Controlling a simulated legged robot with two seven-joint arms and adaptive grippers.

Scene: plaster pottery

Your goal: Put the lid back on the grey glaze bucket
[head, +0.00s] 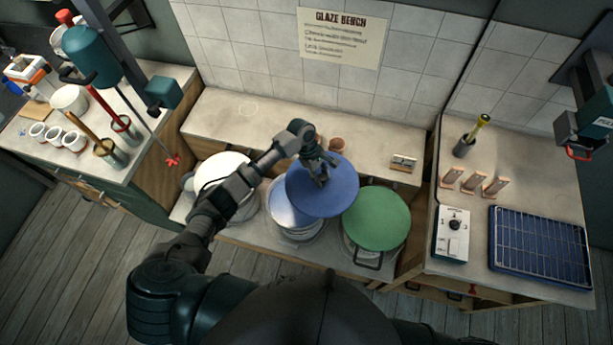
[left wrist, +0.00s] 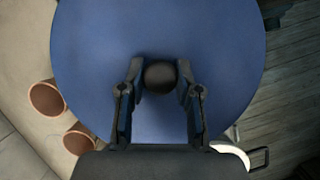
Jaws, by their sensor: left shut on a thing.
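My left gripper (head: 320,175) is shut on the dark knob of a round blue lid (head: 335,198). In the left wrist view the fingers (left wrist: 160,85) sit on both sides of the knob (left wrist: 160,77), and the blue lid (left wrist: 160,35) fills the middle. The lid is over the right part of the middle bucket (head: 300,234), which shows a pale blue top (head: 284,205) at its left; the lid hides the rest. The lid appears raised, its height unclear. I cannot tell which bucket is the grey one. My right gripper is not in view.
A white-topped bucket (head: 222,170) stands left, partly behind my arm. A green-topped bucket (head: 377,219) stands close on the right. Small terracotta pots (left wrist: 46,98) are on the ledge behind. A blue panel (head: 540,246) lies on the right bench.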

